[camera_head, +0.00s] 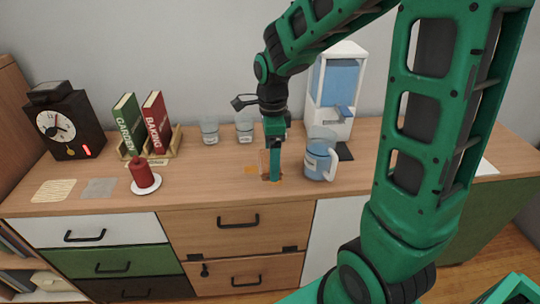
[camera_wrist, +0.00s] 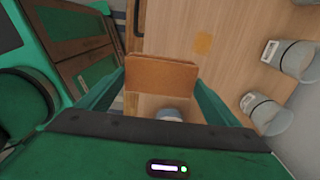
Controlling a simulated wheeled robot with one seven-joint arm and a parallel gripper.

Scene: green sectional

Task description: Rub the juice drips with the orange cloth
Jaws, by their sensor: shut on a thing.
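My gripper (camera_head: 274,162) points down at the counter and is shut on the folded orange-brown cloth (camera_wrist: 162,72), which sits between its fingers in the wrist view. In the head view the cloth (camera_head: 263,162) shows partly behind the fingers, at or just above the counter top; contact is hard to tell. Orange juice drips (camera_head: 251,169) lie on the wood just left of the cloth. Orange also shows at the foot of the fingers, where drip and cloth are hard to separate. In the wrist view a flat orange drip (camera_wrist: 203,43) lies apart from the cloth.
Glasses (camera_head: 209,131) and a white-and-blue dispenser (camera_head: 336,90) stand behind. A red candle (camera_head: 143,176), books (camera_head: 156,122) and a clock (camera_head: 66,122) are at left. The counter between candle and drips is clear.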

